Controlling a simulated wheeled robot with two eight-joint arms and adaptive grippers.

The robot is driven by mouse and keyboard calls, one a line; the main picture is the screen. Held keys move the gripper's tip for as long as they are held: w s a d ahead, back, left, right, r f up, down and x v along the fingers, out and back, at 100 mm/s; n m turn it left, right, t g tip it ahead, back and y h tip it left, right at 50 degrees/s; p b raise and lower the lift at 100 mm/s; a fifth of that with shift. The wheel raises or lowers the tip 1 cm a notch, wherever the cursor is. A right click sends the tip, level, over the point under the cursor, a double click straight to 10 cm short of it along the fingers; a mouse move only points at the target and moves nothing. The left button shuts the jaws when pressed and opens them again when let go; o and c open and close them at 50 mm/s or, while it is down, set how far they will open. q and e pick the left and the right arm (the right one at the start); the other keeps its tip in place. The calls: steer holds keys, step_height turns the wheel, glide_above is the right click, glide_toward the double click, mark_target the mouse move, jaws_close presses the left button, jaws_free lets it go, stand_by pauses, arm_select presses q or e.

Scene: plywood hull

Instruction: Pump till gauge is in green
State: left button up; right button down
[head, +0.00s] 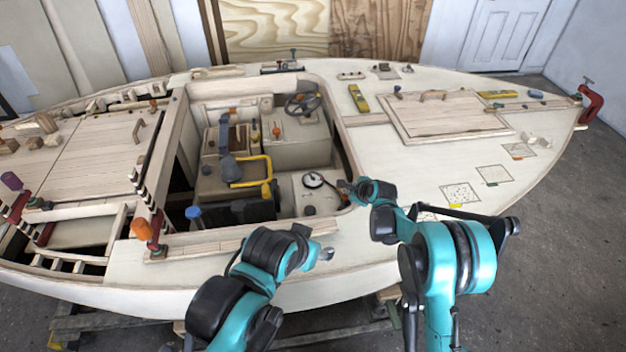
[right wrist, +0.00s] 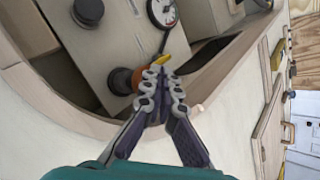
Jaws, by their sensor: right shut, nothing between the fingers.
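The round white-faced gauge (head: 313,180) sits on a pale panel inside the cockpit. It shows partly cut off in the right wrist view (right wrist: 163,12); its needle and coloured zones are too small to read. A dark knob with an orange-brown collar (right wrist: 123,80), perhaps the pump, stands on the same panel. My right gripper (right wrist: 162,78) is shut and empty, its tips close beside that knob; I cannot tell whether they touch. A small yellow piece (right wrist: 162,60) shows just beyond the tips. My left gripper (head: 326,254) is over the near side deck; its jaws are unclear.
The cockpit rim (head: 343,135) surrounds the panel closely. Another black knob (right wrist: 88,12) stands near the gauge. A yellow bent handle (head: 252,170) and a black wheel (head: 302,104) are farther inside. A raised wooden hatch (head: 440,115) lies on the right deck.

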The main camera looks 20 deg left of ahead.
arm_select(q)
steer(key=shift+f, duration=0.15)
arm_select(e)
steer(key=shift+f, duration=0.15)
stand_by(0.4)
steer(key=shift+f+b, duration=0.15)
steer(key=shift+b, duration=0.2)
arm_select(q)
steer(key=shift+s+f, duration=0.15)
steer(key=shift+f, duration=0.1)
arm_select(e)
steer(key=shift+s+d+f, duration=0.1)
steer(key=shift+s, duration=0.1)
